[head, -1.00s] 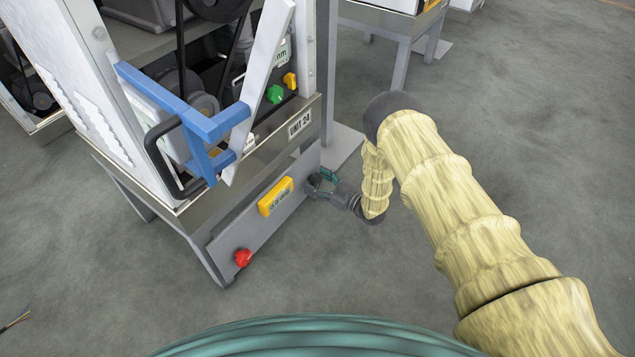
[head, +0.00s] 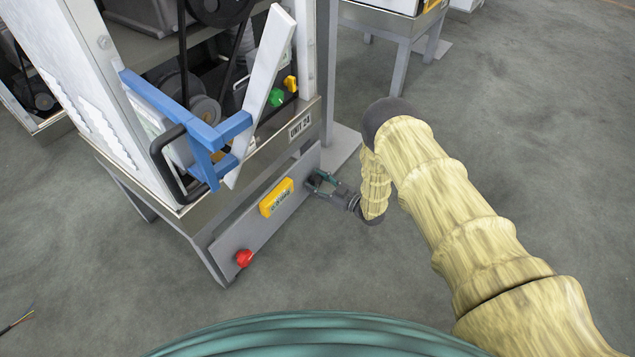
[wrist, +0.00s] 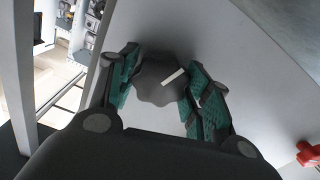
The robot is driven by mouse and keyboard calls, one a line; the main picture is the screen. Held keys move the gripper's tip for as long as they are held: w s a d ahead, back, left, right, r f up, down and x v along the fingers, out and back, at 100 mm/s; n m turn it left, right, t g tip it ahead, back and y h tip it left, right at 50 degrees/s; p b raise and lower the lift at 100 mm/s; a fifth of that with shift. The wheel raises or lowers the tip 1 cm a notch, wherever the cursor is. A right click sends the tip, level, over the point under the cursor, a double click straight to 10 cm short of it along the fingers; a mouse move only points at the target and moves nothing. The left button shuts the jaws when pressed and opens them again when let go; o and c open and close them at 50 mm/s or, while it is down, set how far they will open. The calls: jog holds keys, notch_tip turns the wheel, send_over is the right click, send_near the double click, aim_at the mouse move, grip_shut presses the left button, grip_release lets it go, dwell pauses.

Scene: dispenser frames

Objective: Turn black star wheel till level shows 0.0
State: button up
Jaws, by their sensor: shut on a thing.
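The black star wheel (wrist: 160,82) sits on the grey lower panel in the wrist view, with a white pointer mark on its face. My gripper (wrist: 158,95) has a teal-padded finger on each side of the wheel and is shut on it. In the head view my gripper (head: 318,181) is at the right end of the panel and hides the wheel. The yellow level display (head: 277,197) is on the same panel, left of my gripper. Its dark digits are too small to read.
A red knob (head: 244,258) is at the panel's left end; it also shows in the wrist view (wrist: 308,153). Above are a blue bracket (head: 208,131), a black handle (head: 166,166), and green (head: 276,97) and yellow (head: 291,83) knobs. Open floor lies right of the frame.

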jog(key=o, duration=1)
jog(key=shift+c, duration=0.2)
jog(key=shift+o, duration=0.4)
jog(key=v, duration=1.2)
